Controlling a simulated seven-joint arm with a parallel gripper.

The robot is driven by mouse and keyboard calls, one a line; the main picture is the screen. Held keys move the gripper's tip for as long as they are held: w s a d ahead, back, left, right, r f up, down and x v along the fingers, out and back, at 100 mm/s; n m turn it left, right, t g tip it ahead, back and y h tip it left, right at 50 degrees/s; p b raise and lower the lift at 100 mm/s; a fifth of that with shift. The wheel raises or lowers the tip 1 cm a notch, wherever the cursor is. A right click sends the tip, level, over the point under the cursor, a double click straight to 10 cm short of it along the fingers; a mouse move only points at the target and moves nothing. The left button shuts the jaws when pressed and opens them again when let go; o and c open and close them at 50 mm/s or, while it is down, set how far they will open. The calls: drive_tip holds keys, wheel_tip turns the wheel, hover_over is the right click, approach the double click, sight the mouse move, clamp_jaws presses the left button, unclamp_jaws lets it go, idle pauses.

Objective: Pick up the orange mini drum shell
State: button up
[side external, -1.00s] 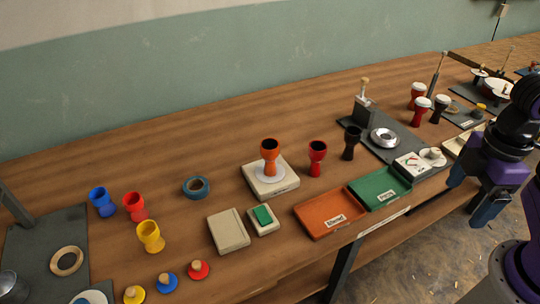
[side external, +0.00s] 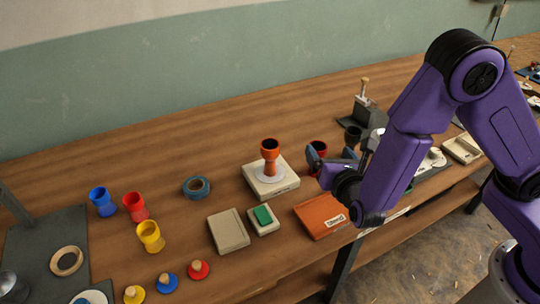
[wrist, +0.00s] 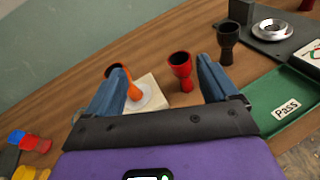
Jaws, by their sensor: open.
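The orange mini drum shell (side external: 270,152) stands upright on a white round plate on a cream scale-like box (side external: 254,184) near the middle of the bench. It also shows in the wrist view (wrist: 133,92), partly hidden behind the left finger. My gripper (side external: 329,160) is open and empty, to the right of the orange shell and apart from it. In the wrist view the two blue fingers (wrist: 165,83) are wide apart, with a red shell (wrist: 181,70) showing between them. In the side view that red shell (side external: 318,150) is partly covered by my gripper.
A black shell (wrist: 228,42) stands right of the red one. An orange tray (side external: 318,214) and a green tray (wrist: 285,100) marked "Pass" lie along the front edge. Blue, red and yellow cups (side external: 150,236) and a teal tape roll (side external: 196,187) stand left. Bench behind the orange shell is clear.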

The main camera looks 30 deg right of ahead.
sight(267, 143)
drive_tip(key=w+a+f+n+t+y, duration=0.1)
drive_tip(key=a+f+n+y, duration=0.4)
drive_tip(key=a+n, duration=0.15)
drive_tip(key=shift+m, duration=0.45)
drive_tip(key=w, duration=0.5)
drive_tip(key=w+f, duration=0.1)
drive_tip(key=w, duration=0.5)
drive_tip(key=w+f, duration=0.1)
drive_tip(key=w, duration=0.5)
drive_tip(key=shift+a+f, duration=0.1)
drive_tip(key=shift+a, duration=0.2)
drive_tip(key=c, duration=1.2)
drive_tip(key=shift+o, duration=0.2)
